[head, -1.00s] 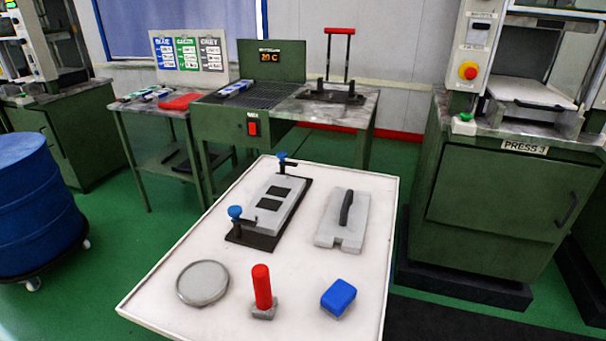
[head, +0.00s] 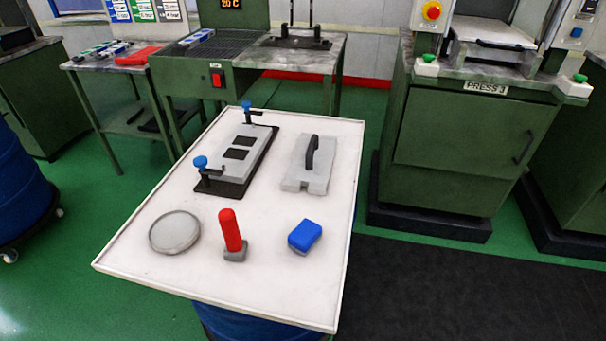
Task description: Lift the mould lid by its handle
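The mould lid (head: 298,172) is a light grey plate with a notch in its near edge. It lies flat on the white table (head: 262,277), right of centre. Its black arched handle (head: 311,153) stands up from the top. The mould base (head: 232,157) lies to its left, apart from it. It is a grey block with two dark square cavities on a black plate, with a blue-knobbed clamp at each end. Neither of my grippers is in view.
On the table's near half are a round grey dish (head: 175,231), a red-handled tool (head: 231,234) and a blue block (head: 305,236). A green bench (head: 185,100) stands behind, and a green press cabinet (head: 470,130) stands at the right. Dark matting covers the floor at lower right.

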